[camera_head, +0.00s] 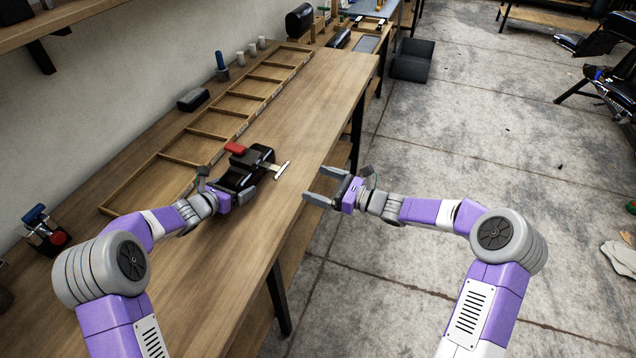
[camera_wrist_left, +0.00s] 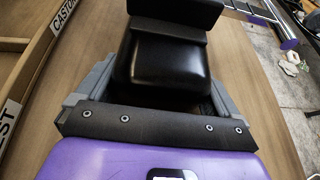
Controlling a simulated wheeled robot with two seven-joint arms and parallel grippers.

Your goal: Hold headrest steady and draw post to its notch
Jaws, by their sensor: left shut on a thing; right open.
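The black padded headrest (camera_head: 262,153) lies on the wooden bench near its right edge. It fills the middle of the left wrist view (camera_wrist_left: 165,72). My left gripper (camera_head: 236,187) is shut on the headrest, with a grey finger on each side. A pale metal post (camera_head: 276,172) with a crosspiece sticks out of the headrest's right side, towards the bench edge. Its notches are too small to make out. My right gripper (camera_head: 316,185) is open and empty, just beyond the bench edge, a short way right of the post. The fingers face the bench.
A divided wooden tray (camera_head: 182,160) with labels runs along the bench behind. A black box (camera_head: 193,99) and several small cylinders stand by the wall.

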